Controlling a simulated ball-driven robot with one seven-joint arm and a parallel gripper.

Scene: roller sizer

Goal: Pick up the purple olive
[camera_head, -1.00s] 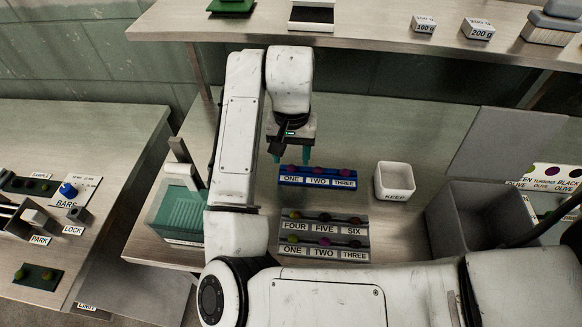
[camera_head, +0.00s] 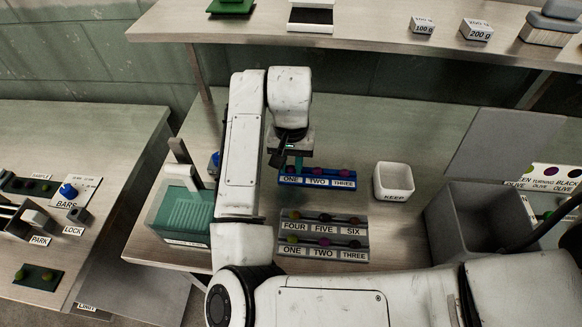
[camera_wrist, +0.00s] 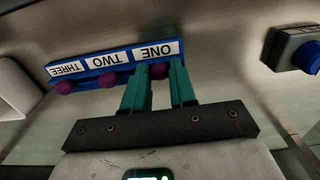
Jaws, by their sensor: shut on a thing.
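A blue rack (camera_head: 318,182) labelled ONE, TWO, THREE stands on the table and also fills the upper left of the wrist view (camera_wrist: 112,62). My gripper (camera_wrist: 160,76) has its two teal fingers on either side of the purple olive (camera_wrist: 160,70) at place ONE, shut on it. Two more purple olives sit in the rack, at TWO (camera_wrist: 108,79) and at THREE (camera_wrist: 63,87). In the head view my gripper (camera_head: 289,167) is down at the rack's left end, and its held olive cannot be made out there.
A grey stepped rack (camera_head: 323,235) with several olives stands in front of the blue one. A white KEEP box (camera_head: 394,184) is to the right, then a large grey bin (camera_head: 470,215). A green container (camera_head: 180,212) and a blue knob (camera_wrist: 307,55) are on the left.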

